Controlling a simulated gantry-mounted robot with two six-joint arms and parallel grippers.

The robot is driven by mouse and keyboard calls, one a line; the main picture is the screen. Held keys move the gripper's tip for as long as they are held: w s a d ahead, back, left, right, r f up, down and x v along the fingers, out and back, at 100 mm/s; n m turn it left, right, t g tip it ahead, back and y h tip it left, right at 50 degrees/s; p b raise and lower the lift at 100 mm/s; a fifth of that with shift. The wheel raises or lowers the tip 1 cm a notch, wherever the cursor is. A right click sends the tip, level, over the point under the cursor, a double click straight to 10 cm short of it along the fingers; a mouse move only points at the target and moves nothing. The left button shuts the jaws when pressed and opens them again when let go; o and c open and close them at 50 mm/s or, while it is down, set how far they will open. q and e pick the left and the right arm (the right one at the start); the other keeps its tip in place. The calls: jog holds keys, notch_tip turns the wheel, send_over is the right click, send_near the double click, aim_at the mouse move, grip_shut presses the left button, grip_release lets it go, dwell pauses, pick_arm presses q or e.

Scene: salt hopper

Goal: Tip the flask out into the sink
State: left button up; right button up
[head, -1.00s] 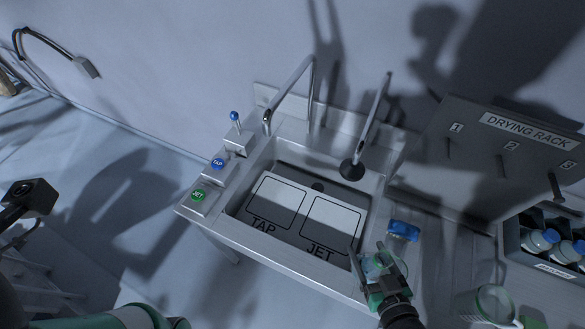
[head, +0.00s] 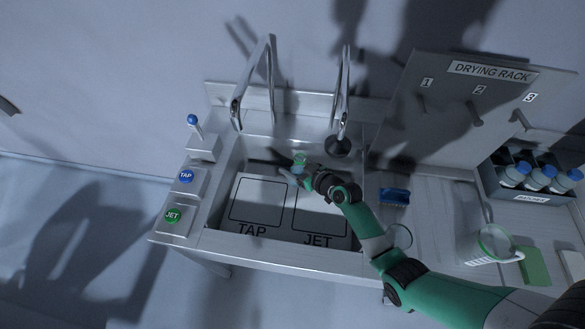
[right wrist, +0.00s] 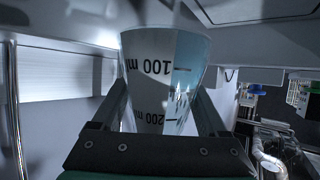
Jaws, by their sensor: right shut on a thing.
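My right gripper (head: 298,172) is over the back part of the steel sink (head: 238,165), shut on the flask. The flask (head: 299,161) shows small and partly hidden by the gripper in the head view. In the right wrist view the clear flask (right wrist: 163,75) sits between both fingers, with its 100 ml and 200 ml marks upside down in the picture. A pale blue tint shows on its right side; I cannot tell how much liquid it holds or its exact tilt. My left gripper is out of view.
Two spouts (head: 270,80) (head: 345,95) rise behind the sink. TAP (head: 186,176) and JET (head: 173,215) buttons and a blue-knobbed lever (head: 193,120) stand left. A blue brush-like block (head: 395,196), a mug (head: 492,245), a bottle crate (head: 530,197) and the drying rack (head: 440,130) are right.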

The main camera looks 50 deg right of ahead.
pick_arm(q)
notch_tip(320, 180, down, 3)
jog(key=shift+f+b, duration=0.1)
jog(key=shift+b, duration=1.15)
pick_arm(e)
jog(key=d+r+m+h, duration=0.1)
jog(key=d+m+h, duration=0.2)
jog(key=d, duration=1.4)
jog(key=shift+g, duration=0.4)
